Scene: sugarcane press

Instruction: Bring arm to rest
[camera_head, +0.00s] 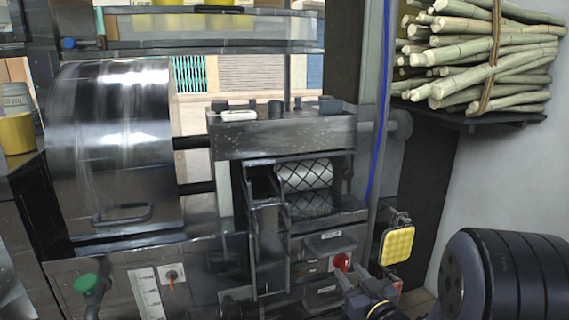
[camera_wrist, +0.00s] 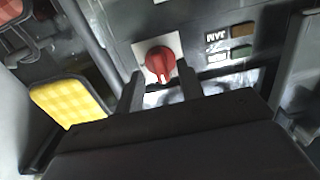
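My gripper (camera_wrist: 161,90) is open in the wrist view, with its two dark fingers apart. A red rotary knob (camera_wrist: 159,62) on a pale plate shows just beyond the fingertips, between them in the picture. I cannot tell whether the fingers touch it. In the head view the knob (camera_head: 341,262) is on the lower front panel of the press (camera_head: 284,138). My gripper (camera_head: 352,283) is low in that view, just in front of the knob, and my dark arm comes in from the lower right.
A yellow pad (camera_head: 397,245) sticks out right of the panel, close to my arm; it also shows in the wrist view (camera_wrist: 68,101). Sugarcane stalks (camera_head: 480,55) lie on a shelf (camera_head: 470,120) at upper right. A metal drum (camera_head: 112,145) and green knob (camera_head: 85,284) are at left.

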